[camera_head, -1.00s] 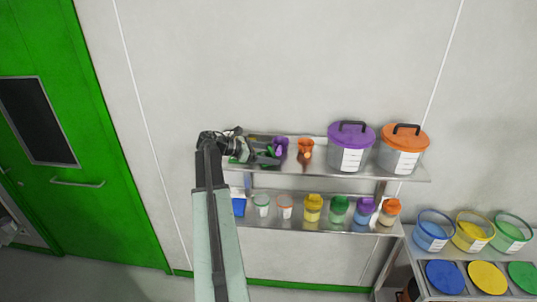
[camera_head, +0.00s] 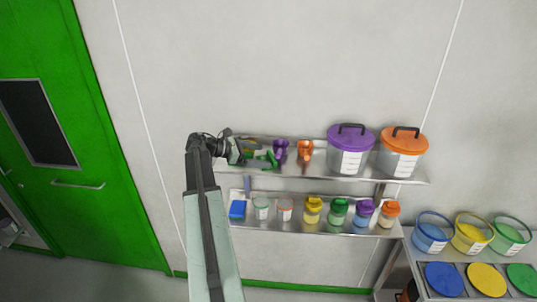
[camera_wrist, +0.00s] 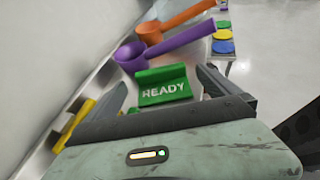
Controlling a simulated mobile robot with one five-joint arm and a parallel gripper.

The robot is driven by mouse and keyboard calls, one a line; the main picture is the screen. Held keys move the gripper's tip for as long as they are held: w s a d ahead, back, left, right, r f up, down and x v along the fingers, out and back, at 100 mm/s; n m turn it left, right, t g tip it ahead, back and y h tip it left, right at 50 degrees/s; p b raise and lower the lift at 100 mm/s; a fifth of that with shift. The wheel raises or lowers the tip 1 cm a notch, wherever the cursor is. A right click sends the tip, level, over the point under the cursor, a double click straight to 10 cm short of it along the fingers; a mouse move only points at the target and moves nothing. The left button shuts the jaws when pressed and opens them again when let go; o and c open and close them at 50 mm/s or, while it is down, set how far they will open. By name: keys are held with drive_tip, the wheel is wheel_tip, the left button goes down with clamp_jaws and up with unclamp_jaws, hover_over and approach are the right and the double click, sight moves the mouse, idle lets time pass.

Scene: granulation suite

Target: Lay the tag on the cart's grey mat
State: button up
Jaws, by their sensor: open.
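The green tag (camera_wrist: 165,86), lettered READY, stands tilted on the upper steel shelf in the wrist view. In the head view, it appears as a small green shape (camera_head: 267,158) just right of my gripper (camera_head: 245,150). In the wrist view, my gripper (camera_wrist: 164,80) is open, with one finger on each side of the tag. Whether the fingers touch it cannot be told. The cart's grey mat cannot be made out in either view.
A purple scoop (camera_head: 280,150) and an orange scoop (camera_head: 305,151) lie close beyond the tag. Purple-lidded (camera_head: 350,150) and orange-lidded (camera_head: 402,152) buckets stand further right. A yellow object (camera_wrist: 73,125) lies left of my gripper. Several jars fill the lower shelf (camera_head: 300,227).

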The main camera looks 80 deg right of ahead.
drive_tip(key=p+v, duration=0.2)
drive_tip(key=v, duration=0.5)
drive_tip(key=shift+w+a+r, duration=0.1)
drive_tip(key=shift+w+r, duration=0.05)
drive_tip(key=shift+r, duration=0.1)
drive_tip(key=shift+w+a, duration=0.2)
drive_tip(key=shift+w, duration=0.05)
drive_tip(key=shift+w, duration=0.1)
